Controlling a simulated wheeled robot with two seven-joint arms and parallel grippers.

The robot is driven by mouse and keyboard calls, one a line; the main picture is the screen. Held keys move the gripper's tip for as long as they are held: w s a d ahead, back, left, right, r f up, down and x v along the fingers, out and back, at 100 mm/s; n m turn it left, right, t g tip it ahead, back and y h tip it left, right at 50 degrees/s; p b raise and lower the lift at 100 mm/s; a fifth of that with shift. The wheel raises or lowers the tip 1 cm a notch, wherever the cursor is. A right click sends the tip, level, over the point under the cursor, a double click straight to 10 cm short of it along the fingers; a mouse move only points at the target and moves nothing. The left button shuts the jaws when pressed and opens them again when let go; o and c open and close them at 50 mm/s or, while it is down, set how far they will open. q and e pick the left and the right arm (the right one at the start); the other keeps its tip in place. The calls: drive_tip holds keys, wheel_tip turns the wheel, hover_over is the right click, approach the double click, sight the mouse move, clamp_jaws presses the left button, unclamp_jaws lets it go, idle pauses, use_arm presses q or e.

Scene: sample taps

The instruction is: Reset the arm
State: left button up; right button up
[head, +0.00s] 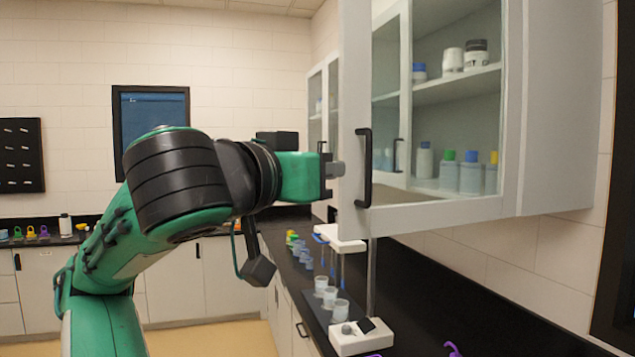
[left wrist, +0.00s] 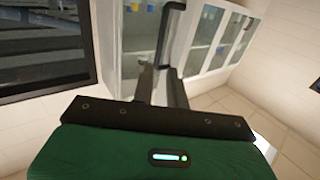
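My left arm reaches in from the left in the head view. Its green gripper (head: 338,170) is level with the black upright handle (head: 364,168) of the glass-fronted wall cabinet door (head: 352,80). A small gap shows between the fingertips and the handle. In the left wrist view the two fingers of my left gripper (left wrist: 162,88) stand apart with nothing held between them. The handle (left wrist: 168,30) lies just beyond the fingertips there. My right gripper is in neither view.
Bottles and jars stand on the shelves (head: 458,90) inside the cabinet. Below, the black counter (head: 440,300) holds a white stand (head: 362,338) and several small cups (head: 330,297). More counter and white cupboards run along the back wall. Open floor (head: 215,335) lies at lower left.

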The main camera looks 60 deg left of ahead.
use_arm(q)
drive_tip(key=shift+s+d, duration=0.2)
drive_tip(key=shift+s, duration=0.15)
drive_tip(key=shift+w, duration=0.1)
idle(0.3)
